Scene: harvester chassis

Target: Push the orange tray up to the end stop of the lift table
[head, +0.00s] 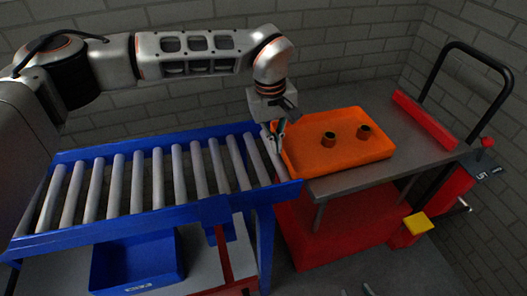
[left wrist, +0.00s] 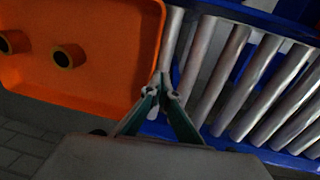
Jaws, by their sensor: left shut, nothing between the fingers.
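The orange tray (head: 345,155) lies on the grey top of the lift table (head: 410,150), at its left end beside the roller conveyor. Two small dark-orange hollow cylinders (head: 328,139) stand in it. The red end stop (head: 425,118) is a bar across the table's far right end, with bare table between it and the tray. My left gripper (head: 277,137) is shut and empty at the tray's left edge; in the left wrist view its fingertips (left wrist: 164,84) are close to the tray wall (left wrist: 150,60). I cannot tell if they touch. My right gripper's fingertips (head: 356,290) just show at the bottom edge, apart.
The blue roller conveyor (head: 150,222) fills the left, ending near the lift table. A blue bin (head: 137,262) sits below it. The lift table has a black push handle (head: 470,48) at the right and a yellow-topped red pedal or block (head: 416,226) in front.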

